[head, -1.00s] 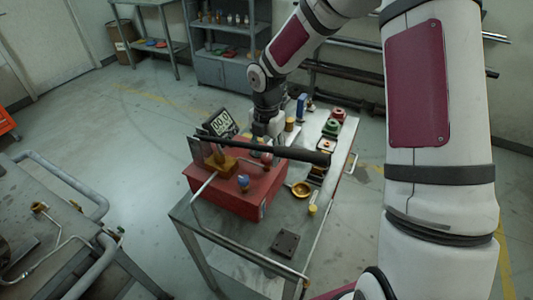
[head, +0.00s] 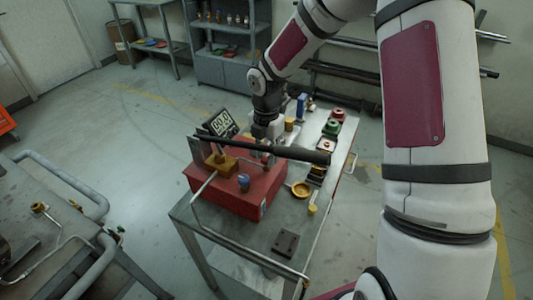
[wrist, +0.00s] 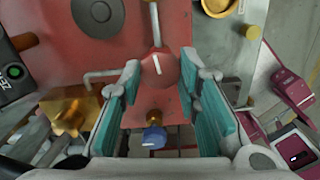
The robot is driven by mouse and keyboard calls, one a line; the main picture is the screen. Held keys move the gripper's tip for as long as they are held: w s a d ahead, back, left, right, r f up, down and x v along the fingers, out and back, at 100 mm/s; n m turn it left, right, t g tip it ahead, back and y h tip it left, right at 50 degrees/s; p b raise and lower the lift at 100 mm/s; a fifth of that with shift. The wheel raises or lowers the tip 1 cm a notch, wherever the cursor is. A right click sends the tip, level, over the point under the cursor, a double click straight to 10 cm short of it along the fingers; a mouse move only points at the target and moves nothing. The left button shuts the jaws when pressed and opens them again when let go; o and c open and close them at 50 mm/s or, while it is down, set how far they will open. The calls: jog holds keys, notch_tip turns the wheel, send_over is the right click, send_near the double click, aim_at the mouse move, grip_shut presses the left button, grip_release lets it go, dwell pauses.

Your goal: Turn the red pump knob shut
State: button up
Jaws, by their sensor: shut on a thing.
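The red pump knob (wrist: 170,76), with a white pointer line, sits on the red pump body (wrist: 95,55). In the wrist view it is between the tips of my gripper (wrist: 163,72), whose teal-padded fingers are shut on it from both sides. In the head view my gripper (head: 262,148) reaches down to the pump body (head: 225,193) behind a long dark handle bar (head: 285,151), which partly hides the contact. A blue knob (wrist: 152,137) stands near the red one; it also shows in the head view (head: 244,180).
A digital display (head: 221,123) and a brass block (head: 222,164) stand close left of my gripper. The bench (head: 260,236) also holds a brass dish (head: 301,189), a dark plate (head: 285,243) and several coloured parts at right. A pipe rail borders it.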

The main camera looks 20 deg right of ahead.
jog(key=m, duration=0.5)
jog(key=shift+w, duration=0.1)
jog(key=m, duration=0.4)
jog(key=shift+m, duration=0.4)
jog(key=m, duration=0.5)
jog(key=shift+b, duration=0.3)
jog(key=shift+w+m, duration=0.1)
jog(key=shift+m, duration=2.3)
jog(key=o, duration=1.1)
jog(key=shift+o, duration=0.2)
jog(key=shift+r, duration=0.15)
